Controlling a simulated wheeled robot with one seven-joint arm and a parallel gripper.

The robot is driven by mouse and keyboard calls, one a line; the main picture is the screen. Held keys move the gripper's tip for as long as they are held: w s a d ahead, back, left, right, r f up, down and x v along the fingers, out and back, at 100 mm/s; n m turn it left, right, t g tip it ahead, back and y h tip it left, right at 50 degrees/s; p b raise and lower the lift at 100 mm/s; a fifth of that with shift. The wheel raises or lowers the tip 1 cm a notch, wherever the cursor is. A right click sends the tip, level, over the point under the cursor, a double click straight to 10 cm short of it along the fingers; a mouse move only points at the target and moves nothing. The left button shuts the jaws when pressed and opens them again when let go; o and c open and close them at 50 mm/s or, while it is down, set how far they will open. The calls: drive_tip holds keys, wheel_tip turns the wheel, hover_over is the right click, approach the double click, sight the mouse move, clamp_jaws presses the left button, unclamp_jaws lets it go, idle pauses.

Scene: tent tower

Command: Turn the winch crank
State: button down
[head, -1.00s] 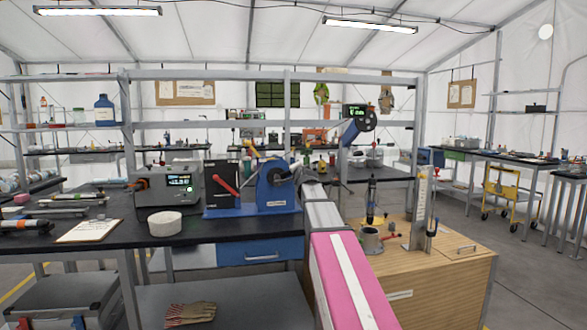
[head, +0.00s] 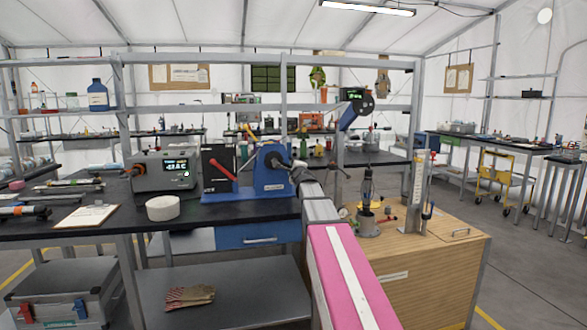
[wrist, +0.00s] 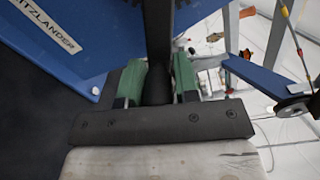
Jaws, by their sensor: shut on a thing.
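The blue winch (head: 268,172) stands on the near black bench, on a blue base, with a red lever at its left. My gripper (wrist: 158,80) is at the winch's right side. Its green-padded fingers are closed on either side of the dark crank handle (wrist: 157,88). In the head view my gripper (head: 299,172) is small at the end of my pink arm, and the crank is mostly hidden there.
A grey box with a lit display (head: 166,174), a white roll (head: 162,208) and a clipboard (head: 88,216) are left of the winch. A wooden cabinet (head: 440,275) with upright tools stands right of my arm. Open floor lies farther right.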

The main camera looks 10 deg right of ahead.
drive_tip(key=shift+s+a+f, duration=0.1)
drive_tip(key=shift+a+f, duration=0.05)
drive_tip(key=shift+f, duration=0.15)
drive_tip(key=c, duration=0.9)
unclamp_jaws()
drive_tip(key=shift+r, duration=0.1)
drive_tip(key=s, duration=1)
drive_tip(key=shift+s+r, duration=0.1)
drive_tip(key=shift+s, duration=0.3)
